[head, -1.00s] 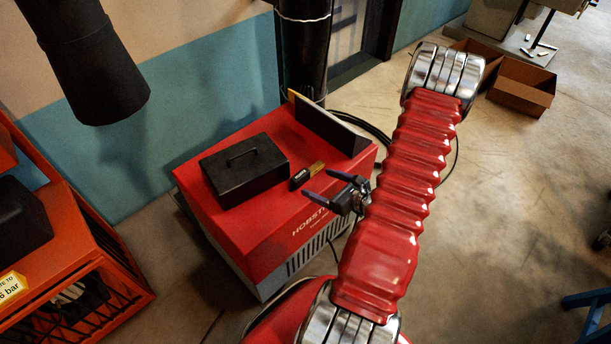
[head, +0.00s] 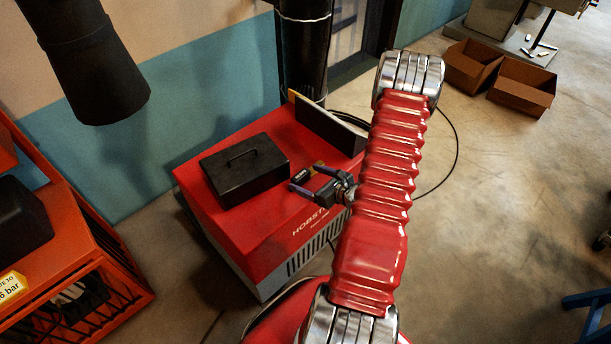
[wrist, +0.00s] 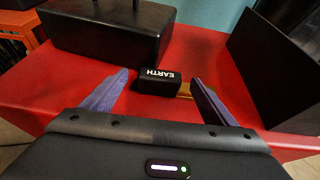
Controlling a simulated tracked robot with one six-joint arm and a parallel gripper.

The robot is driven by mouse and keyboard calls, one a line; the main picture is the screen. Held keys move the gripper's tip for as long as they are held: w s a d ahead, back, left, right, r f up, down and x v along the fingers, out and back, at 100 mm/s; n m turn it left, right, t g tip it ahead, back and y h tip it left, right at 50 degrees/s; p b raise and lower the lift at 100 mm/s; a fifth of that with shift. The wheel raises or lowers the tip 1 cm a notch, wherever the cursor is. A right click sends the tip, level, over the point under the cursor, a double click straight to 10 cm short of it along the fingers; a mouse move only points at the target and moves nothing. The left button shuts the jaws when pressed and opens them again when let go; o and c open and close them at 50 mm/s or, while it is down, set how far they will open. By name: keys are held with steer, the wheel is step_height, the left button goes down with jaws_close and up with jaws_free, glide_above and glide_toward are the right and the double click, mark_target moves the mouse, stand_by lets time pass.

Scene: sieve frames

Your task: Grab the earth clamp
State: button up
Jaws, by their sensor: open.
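The earth clamp (wrist: 160,80) is a small black block marked EARTH with a brassy part at its right side. It lies on the red top of the welding machine (head: 265,225). In the head view the clamp (head: 302,174) is partly covered by my gripper. My gripper (head: 300,181) is open. In the wrist view my gripper (wrist: 158,84) has its two bluish fingers spread, one on each side of the clamp, with the clamp near the line between the tips. I cannot tell whether either finger touches it.
A black box with a handle (head: 245,168) stands on the machine, left of the clamp. A dark upright panel (head: 328,126) stands at the back right of the top. A dark post (head: 303,55) rises behind. An orange rack (head: 95,250) is at left.

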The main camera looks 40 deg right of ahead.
steer(key=shift+x, duration=1.05)
steer(key=shift+c, duration=0.5)
steer(key=c, duration=1.3)
steer(key=shift+r, duration=0.1)
steer(key=shift+r, duration=4.95)
